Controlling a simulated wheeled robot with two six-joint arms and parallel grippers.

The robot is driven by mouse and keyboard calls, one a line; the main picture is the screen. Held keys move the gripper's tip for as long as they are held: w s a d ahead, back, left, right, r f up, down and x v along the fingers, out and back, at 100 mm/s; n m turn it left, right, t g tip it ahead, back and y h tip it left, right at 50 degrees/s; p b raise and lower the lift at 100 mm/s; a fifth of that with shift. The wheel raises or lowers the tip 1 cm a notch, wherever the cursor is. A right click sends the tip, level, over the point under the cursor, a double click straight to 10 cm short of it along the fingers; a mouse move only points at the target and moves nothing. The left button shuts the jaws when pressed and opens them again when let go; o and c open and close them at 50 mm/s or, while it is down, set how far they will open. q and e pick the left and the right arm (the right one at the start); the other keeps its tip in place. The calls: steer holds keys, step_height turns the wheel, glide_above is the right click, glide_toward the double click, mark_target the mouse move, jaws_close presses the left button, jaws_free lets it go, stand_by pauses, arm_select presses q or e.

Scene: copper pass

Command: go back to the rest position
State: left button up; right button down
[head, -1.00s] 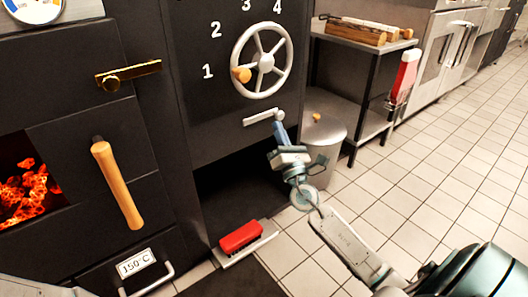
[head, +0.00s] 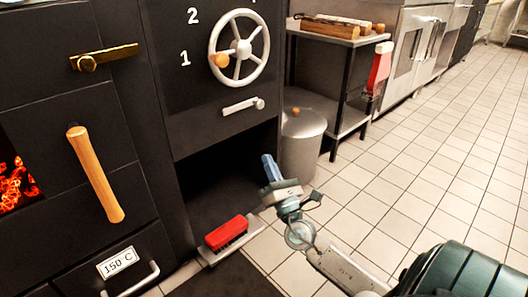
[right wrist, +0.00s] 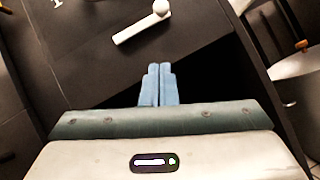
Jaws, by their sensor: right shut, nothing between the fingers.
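My right gripper (head: 270,165) is shut and empty, with its blue fingers together in the right wrist view (right wrist: 158,80). In the head view it is in front of the dark open recess of the black cabinet, below the white lever handle (head: 243,106) and apart from it. The lever also shows above the fingertips in the right wrist view (right wrist: 142,27). My right arm comes in from the lower right. My left gripper does not show.
A red brush (head: 227,232) lies on a light ledge at the recess. A metal bin (head: 301,145) stands right of the recess, beside a shelf table (head: 350,40) with wood on top. The oven handle (head: 95,175) juts out at left. Tiled floor at right is clear.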

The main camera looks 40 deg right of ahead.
steer(key=shift+s+f, duration=0.2)
steer(key=shift+s, duration=0.15)
stand_by(0.3)
